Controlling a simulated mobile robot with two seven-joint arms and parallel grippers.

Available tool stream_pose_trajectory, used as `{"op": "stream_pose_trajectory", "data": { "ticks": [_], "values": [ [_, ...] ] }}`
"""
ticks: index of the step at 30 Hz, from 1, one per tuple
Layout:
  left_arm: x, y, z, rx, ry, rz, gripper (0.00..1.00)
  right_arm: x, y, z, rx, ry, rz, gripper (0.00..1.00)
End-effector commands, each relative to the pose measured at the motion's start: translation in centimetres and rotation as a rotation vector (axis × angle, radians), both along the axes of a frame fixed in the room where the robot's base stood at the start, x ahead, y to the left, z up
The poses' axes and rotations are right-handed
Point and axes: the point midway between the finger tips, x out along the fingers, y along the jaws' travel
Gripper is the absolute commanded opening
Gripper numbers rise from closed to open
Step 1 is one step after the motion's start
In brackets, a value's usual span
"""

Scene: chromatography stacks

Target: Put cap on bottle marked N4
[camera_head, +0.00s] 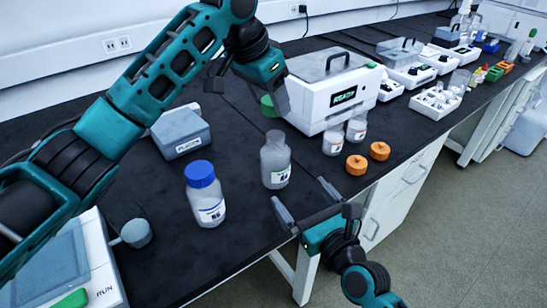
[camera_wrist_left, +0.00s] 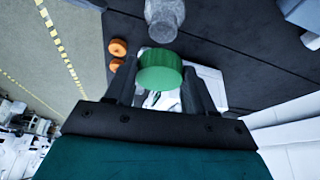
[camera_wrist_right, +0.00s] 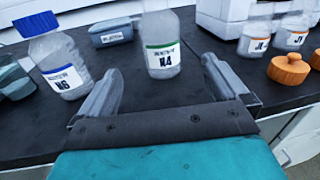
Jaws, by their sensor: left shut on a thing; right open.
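The bottle marked N4 (camera_head: 275,161) stands upright and uncapped on the black bench in the head view. Its green-edged N4 label is readable in the right wrist view (camera_wrist_right: 162,48), and the bottle also shows in the left wrist view (camera_wrist_left: 164,16). My left gripper (camera_head: 272,98) is shut on a green cap (camera_head: 268,106), held in the air above and behind the bottle, apart from it. The cap shows between the fingers in the left wrist view (camera_wrist_left: 160,70). My right gripper (camera_head: 305,212) is open and empty, in front of the N4 bottle at the bench edge.
A bottle marked N6 with a blue cap (camera_head: 203,190) stands left of N4. Two uncapped bottles (camera_head: 333,139) (camera_head: 357,127) and two orange caps (camera_head: 357,165) (camera_head: 380,151) are to the right. A white instrument (camera_head: 325,95) and a grey box (camera_head: 180,133) stand behind.

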Motion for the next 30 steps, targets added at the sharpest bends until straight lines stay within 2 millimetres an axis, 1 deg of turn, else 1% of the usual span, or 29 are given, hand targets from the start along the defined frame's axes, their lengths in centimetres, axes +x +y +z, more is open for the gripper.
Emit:
{"op": "stream_pose_trajectory", "data": {
  "ticks": [4, 14, 17, 20, 23, 30],
  "values": [
    [-0.1, -0.5, 0.0, 0.0, 0.0, -0.021, 0.25, 0.2, 0.1, 0.3, 0.05, 0.015, 0.0, 1.0],
    [-0.1, -0.5, 0.0, -0.001, -0.001, -0.022, 0.25, 0.3, 0.1, 0.3, 0.052, 0.016, 0.0, 1.0],
    [-0.1, -0.5, 0.0, -0.001, -0.001, -0.021, 0.25, 0.7, 0.4, 0.3, 0.052, 0.015, 0.0, 1.0],
    [-0.1, -0.5, 0.0, 0.0, -0.001, -0.02, 0.25, 1.7, 0.9, 0.3, 0.052, 0.014, 0.0, 1.0],
    [-0.1, -0.5, 0.0, 0.0, -0.001, -0.02, 0.25, 3.2, 1.7, 0.4, 0.052, 0.014, 0.001, 1.0],
    [-0.1, -0.5, 0.0, 0.0, -0.001, -0.02, 0.25, 7.4, 3.8, 0.3, 0.05, 0.013, 0.001, 1.0]
  ]
}}
